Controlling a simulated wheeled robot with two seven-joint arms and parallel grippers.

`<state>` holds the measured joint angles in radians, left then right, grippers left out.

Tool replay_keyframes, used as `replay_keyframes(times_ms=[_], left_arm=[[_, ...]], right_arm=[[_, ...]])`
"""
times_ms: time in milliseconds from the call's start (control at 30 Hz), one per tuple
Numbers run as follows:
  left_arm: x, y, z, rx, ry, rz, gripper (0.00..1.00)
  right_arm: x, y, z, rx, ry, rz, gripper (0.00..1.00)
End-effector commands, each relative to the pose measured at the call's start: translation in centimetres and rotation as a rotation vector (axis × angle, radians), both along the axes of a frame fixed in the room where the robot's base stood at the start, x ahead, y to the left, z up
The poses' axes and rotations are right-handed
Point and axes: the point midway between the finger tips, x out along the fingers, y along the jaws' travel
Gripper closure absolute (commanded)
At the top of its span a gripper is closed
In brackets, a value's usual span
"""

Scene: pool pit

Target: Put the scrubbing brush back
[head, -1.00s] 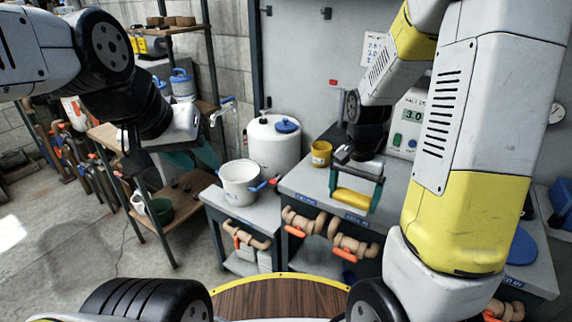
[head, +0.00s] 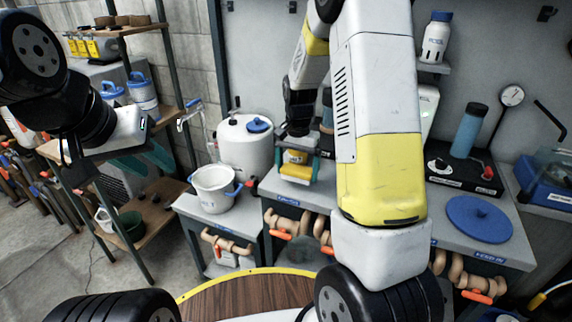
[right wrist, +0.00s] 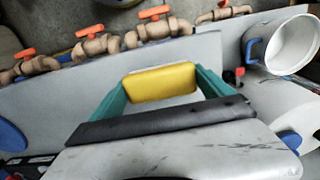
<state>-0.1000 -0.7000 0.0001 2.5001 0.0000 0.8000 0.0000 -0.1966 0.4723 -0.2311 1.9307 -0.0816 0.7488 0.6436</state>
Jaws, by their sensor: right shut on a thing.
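My right gripper (head: 299,168) is shut on a yellow block, which I take to be the scrubbing brush (head: 295,172). The gripper holds it over the grey bench, left of my right arm. In the right wrist view the yellow brush (right wrist: 163,82) sits between the two green fingers, one at each end. Its bristles cannot be made out. My left gripper (head: 143,160) is at the left, in front of the wooden shelves. Its green fingers look apart, with nothing seen between them.
A white pot (head: 214,188) and a white tank (head: 245,146) stand left of the right gripper. A blue disc (head: 479,219), a blue bottle (head: 468,130) and a gauge (head: 512,96) are on the right bench. Pipes with orange-handled valves (head: 281,236) run below the bench front. My right arm hides part of the bench.

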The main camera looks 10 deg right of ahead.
Motion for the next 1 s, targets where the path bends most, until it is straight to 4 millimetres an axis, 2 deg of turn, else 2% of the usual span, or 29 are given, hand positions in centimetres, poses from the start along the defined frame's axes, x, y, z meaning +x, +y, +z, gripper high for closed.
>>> replay_keyframes(times_ms=[233,433,800,833,900,1000], left_arm=[[0.0,0.0,0.0,0.0,0.0,0.0,0.64],[0.0,0.0,0.0,0.0,0.0,0.0,0.64],[0.0,0.0,0.0,0.0,0.0,0.0,0.64],[0.0,0.0,0.0,0.0,0.0,0.0,0.64],[0.0,0.0,0.0,0.0,0.0,0.0,0.64],[0.0,0.0,0.0,0.0,0.0,0.0,0.64]], right_arm=[[1.8,0.2,-0.3,0.0,0.001,-0.001,0.48],[1.6,0.1,-3.4,0.0,0.004,-0.001,0.48],[1.6,0.2,-3.9,0.0,0.001,0.0,0.48],[1.6,0.1,-4.0,0.0,0.001,0.0,0.08],[1.6,0.1,-3.9,0.0,0.0,0.0,0.0],[1.6,0.1,-3.9,-0.001,0.001,0.0,0.0]])
